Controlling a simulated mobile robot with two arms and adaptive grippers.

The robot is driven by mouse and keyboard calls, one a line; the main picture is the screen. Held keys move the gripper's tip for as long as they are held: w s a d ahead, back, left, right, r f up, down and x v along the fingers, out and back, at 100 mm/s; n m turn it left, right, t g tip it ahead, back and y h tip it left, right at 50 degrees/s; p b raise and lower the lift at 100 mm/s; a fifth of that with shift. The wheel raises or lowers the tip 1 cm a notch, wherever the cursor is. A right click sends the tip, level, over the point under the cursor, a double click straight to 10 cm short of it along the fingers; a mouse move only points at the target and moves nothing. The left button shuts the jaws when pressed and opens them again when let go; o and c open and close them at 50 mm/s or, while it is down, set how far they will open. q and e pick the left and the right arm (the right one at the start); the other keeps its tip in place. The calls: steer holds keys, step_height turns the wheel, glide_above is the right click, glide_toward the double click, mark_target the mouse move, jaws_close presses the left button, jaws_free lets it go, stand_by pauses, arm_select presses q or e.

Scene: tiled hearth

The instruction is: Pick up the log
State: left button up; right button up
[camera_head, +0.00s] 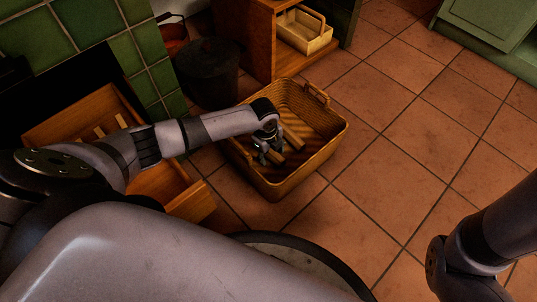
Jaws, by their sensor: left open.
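A wicker basket (312,167) with handles stands on the tiled floor near the middle of the view. Inside it lies a light brown log (293,139), partly hidden by my gripper. My left gripper (267,158) points down into the basket, at or just above the log. It is open, and I cannot tell whether its fingers touch the log. Part of my right arm shows at the lower right, but its gripper is out of view.
A wooden crate (70,121) with light wood pieces sits at the left, partly behind my arm. A dark bucket (207,75) stands behind the basket, near a wooden shelf unit (259,40) holding a small tray (300,36). Tiled floor (400,130) to the right is clear.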

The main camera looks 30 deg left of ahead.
arm_select(q)
jaws_close()
stand_by(0.8)
